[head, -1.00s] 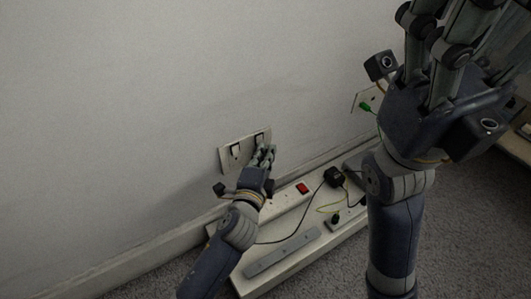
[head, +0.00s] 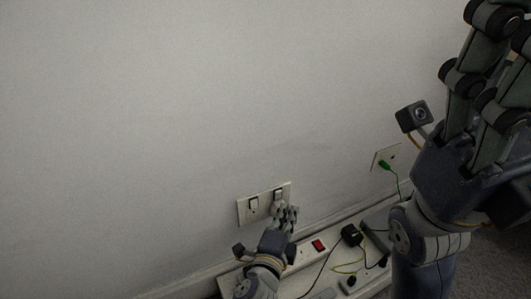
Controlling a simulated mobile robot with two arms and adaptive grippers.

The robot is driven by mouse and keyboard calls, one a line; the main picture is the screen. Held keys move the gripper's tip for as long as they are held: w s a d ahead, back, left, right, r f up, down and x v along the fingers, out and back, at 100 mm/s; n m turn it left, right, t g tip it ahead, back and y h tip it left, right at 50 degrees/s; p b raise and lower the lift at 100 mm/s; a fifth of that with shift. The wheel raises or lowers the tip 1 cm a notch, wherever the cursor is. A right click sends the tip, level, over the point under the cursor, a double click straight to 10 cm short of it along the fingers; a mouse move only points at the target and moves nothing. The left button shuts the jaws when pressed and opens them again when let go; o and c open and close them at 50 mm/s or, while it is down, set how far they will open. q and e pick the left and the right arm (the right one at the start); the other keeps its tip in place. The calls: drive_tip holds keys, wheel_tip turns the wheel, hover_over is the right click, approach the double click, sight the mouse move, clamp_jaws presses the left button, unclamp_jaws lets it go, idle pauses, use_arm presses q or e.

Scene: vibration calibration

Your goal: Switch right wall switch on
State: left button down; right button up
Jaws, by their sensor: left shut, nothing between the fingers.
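A white wall plate (head: 265,204) with two dark-edged rocker switches is on the wall. The left wall switch (head: 253,204) is fully in view. The right wall switch (head: 278,196) has my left gripper just below it. My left gripper (head: 287,212) is shut and empty, its fingertips at the lower right of the plate. I cannot tell if they touch the switch, nor which way the switch is set. My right gripper (head: 497,75) is raised at the right, close to the camera, its fingers partly cut off by the frame.
Below the plate is a white power strip with a red switch (head: 318,245), a black plug (head: 352,235) and cables. A wall socket (head: 387,158) with a green plug (head: 384,165) is to the right, partly behind my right arm. The wall above is bare.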

use_arm(q)
drive_tip(key=d+p+v, duration=0.1)
drive_tip(key=p+v, duration=0.1)
drive_tip(key=v, duration=0.9)
drive_tip(key=s+a+r+n+t+h+p, duration=0.1)
drive_tip(key=r+n+t+h, duration=0.1)
drive_tip(key=r, duration=1.2)
drive_tip(key=s+a+r+n+t+h+p, duration=0.1)
drive_tip(key=r+h, duration=0.6)
drive_tip(key=r, duration=0.7)
drive_tip(key=s+a+n+t, duration=0.1)
drive_tip(key=n+t, duration=0.1)
drive_tip(key=t, duration=0.1)
drive_tip(key=shift+a+r, duration=0.15)
drive_tip(key=shift+a, duration=0.05)
